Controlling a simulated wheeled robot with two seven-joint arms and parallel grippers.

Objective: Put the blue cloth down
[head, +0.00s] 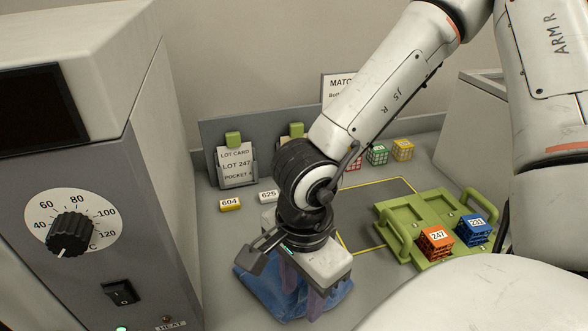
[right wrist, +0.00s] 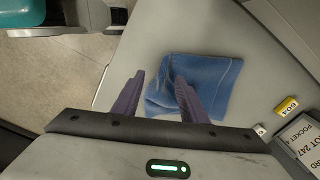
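The blue cloth (head: 262,292) lies crumpled on the grey bench top below my right gripper, close to the oven-like unit's side. In the right wrist view the cloth (right wrist: 217,76) is spread with a raised fold near one finger. My right gripper (head: 302,296) points down over it. Its two purple fingers stand clearly apart in the right wrist view (right wrist: 159,82), with nothing pinched between them. One finger overlaps the cloth; I cannot tell whether it touches. My left gripper is not in view.
A grey heating unit (head: 95,190) with a dial stands at left. A green tray (head: 415,213) holds an orange lattice block (head: 436,243) and a blue one (head: 473,231). Behind are a lot card (head: 236,167), number tags (head: 231,205) and small lattice cubes (head: 377,155).

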